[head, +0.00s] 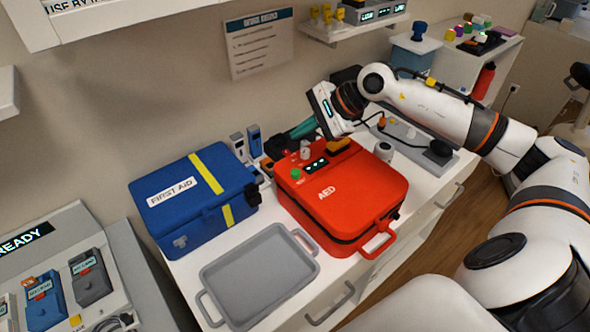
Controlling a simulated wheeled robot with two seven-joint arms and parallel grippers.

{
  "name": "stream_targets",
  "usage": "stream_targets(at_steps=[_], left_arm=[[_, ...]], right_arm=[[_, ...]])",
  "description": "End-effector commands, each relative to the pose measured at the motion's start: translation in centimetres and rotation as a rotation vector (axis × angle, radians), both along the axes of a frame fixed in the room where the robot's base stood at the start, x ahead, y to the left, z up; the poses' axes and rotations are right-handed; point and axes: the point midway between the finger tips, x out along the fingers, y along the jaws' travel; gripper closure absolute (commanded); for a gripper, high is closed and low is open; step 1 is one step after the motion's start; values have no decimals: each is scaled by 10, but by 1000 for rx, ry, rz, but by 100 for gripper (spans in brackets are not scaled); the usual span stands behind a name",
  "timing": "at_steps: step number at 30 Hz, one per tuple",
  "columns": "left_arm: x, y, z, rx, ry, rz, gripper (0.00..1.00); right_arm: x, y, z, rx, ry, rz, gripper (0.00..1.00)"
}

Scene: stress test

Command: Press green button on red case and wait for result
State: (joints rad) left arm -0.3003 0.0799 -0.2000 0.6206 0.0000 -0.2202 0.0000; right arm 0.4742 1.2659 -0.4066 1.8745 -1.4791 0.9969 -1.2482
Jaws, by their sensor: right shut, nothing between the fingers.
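The red AED case (345,195) lies on the white counter, with its handle toward the front. The green button (296,174) is on the far left part of its top, next to a small dark display (316,165) with lit marks. A pale knob and a red part stand just behind the button. My right gripper (293,134) reaches in from the right above the back of the case. Its teal fingers point left and are shut and empty. The fingertips look behind and above the green button, apart from it. My left gripper is not in view.
A blue first aid case (194,198) stands left of the red case. An empty grey tray (259,278) lies in front. Small blue and grey devices (254,140) stand near the wall. A power strip (415,140) lies right. A grey READY station (90,235) is at lower left.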

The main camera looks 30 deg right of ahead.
Motion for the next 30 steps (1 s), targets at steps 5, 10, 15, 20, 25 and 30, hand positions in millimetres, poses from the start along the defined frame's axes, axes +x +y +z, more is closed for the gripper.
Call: stream_targets(at_steps=[5,10,15,20,25,30], left_arm=[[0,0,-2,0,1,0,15],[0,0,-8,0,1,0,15],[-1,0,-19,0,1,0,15],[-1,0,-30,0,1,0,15],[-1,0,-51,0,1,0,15],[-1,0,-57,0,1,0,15]], right_arm=[[0,1,-4,3,2,0,100],[0,1,-16,3,3,0,100],[0,1,-37,4,2,0,100],[0,1,-61,5,3,-1,100],[0,1,-84,4,1,0,100],[0,1,-89,4,0,0,100]])
